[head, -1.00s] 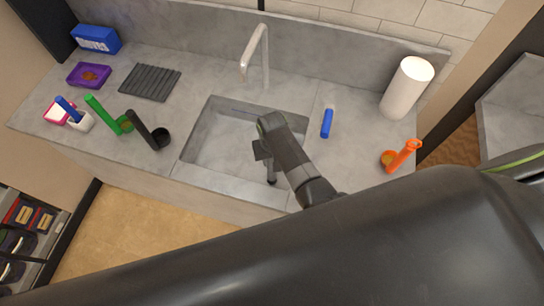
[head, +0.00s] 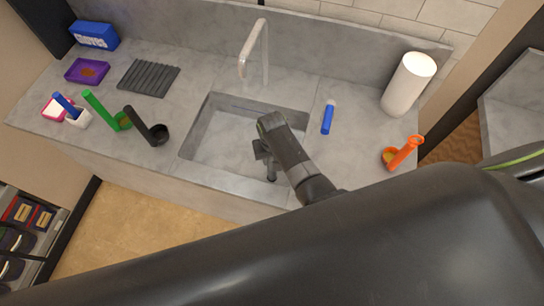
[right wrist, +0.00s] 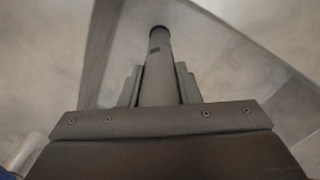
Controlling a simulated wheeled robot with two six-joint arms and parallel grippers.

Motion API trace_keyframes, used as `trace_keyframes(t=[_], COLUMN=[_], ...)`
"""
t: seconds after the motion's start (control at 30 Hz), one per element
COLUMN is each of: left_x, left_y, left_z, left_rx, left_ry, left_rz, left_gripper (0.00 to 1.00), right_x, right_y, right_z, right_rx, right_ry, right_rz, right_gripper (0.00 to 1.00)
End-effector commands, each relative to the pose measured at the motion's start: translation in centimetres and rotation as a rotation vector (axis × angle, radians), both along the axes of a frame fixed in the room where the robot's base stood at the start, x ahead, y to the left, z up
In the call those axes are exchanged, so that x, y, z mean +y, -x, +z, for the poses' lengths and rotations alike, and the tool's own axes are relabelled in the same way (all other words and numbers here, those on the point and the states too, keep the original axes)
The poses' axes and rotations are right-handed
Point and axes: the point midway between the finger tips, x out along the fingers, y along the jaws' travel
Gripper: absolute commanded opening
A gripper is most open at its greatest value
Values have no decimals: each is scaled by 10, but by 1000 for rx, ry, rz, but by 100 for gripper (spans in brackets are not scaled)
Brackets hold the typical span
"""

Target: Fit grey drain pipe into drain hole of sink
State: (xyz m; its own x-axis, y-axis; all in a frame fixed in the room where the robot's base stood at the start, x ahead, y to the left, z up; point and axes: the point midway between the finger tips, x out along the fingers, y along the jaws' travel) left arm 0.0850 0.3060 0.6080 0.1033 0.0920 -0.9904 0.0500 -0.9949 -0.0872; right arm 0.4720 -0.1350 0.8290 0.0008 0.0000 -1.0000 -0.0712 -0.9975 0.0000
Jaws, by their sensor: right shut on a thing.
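The grey sink (head: 222,150) is set into the counter, and its basin is partly covered by my right arm. My right gripper (head: 263,152) is over the basin and shut on the grey drain pipe (head: 271,172), whose lower part shows below the fingers. In the right wrist view the pipe (right wrist: 157,62) stands between the two fingers of the gripper (right wrist: 159,90), its far end pointing away toward grey surfaces. I cannot make out the drain hole in either view. I cannot tell whether the pipe touches the sink. My left gripper is not in view.
A faucet (head: 264,50) rises behind the basin. A blue item (head: 327,118), an orange long-handled item (head: 405,152) and a paper roll (head: 408,85) are on the right. Green (head: 103,108) and black (head: 143,126) long-handled items stand on the left, near a dark ribbed mat (head: 148,78).

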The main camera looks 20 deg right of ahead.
Motion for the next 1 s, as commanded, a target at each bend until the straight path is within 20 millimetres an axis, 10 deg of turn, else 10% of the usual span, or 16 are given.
trace_keyframes(t=[1.0], left_x=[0], left_y=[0], left_z=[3], left_rx=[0], left_ry=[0], left_rz=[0], left_gripper=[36], right_x=[0], right_y=[0], right_z=[-6], right_rx=[-1], right_ry=[0], right_rz=[0], right_gripper=[0])
